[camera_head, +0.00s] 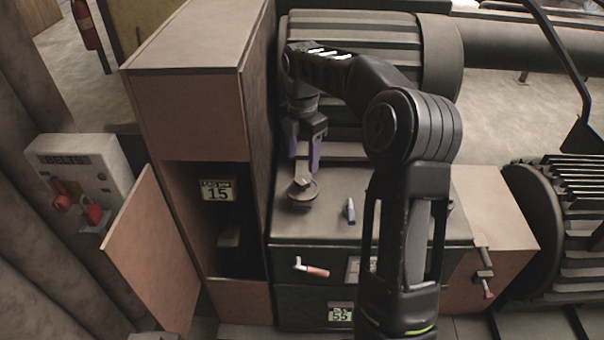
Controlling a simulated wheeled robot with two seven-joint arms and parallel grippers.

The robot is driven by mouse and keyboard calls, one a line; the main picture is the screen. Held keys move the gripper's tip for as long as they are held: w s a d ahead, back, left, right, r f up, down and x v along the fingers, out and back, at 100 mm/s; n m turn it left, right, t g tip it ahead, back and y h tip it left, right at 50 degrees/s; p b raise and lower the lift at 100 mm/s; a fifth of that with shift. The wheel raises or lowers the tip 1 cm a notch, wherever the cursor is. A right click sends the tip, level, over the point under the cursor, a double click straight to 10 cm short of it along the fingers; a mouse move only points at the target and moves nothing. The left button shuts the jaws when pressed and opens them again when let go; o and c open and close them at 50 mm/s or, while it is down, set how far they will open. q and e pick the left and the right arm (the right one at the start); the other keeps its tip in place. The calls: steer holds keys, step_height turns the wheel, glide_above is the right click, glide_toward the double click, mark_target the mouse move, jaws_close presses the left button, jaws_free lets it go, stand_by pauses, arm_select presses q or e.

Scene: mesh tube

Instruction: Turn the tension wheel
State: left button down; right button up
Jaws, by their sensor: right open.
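A small round, dull metal wheel (303,191), which looks like the tension wheel, sits on top of the dark cabinet (330,228) in the middle of the view. My right gripper (304,152) is just above it and points down, with its purple-padded fingers apart and empty. The fingers look a little clear of the wheel, though the exact gap is hard to tell. My right arm reaches in from the bottom and covers part of the cabinet. My left gripper is not in view.
A tall cabinet (200,110) with an open door (150,258) stands close left of the gripper. A ribbed cylinder (440,55) lies behind. A small blue-grey object (350,210) is on the cabinet top. A "BELTS" box (78,165) with red handles is at far left.

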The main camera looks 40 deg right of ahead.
mark_target(303, 179)
step_height(303, 179, down, 7)
steer(key=shift+s+r+p, duration=0.1)
steer(key=shift+p, duration=0.6)
steer(key=shift+c, duration=0.5)
jaws_close()
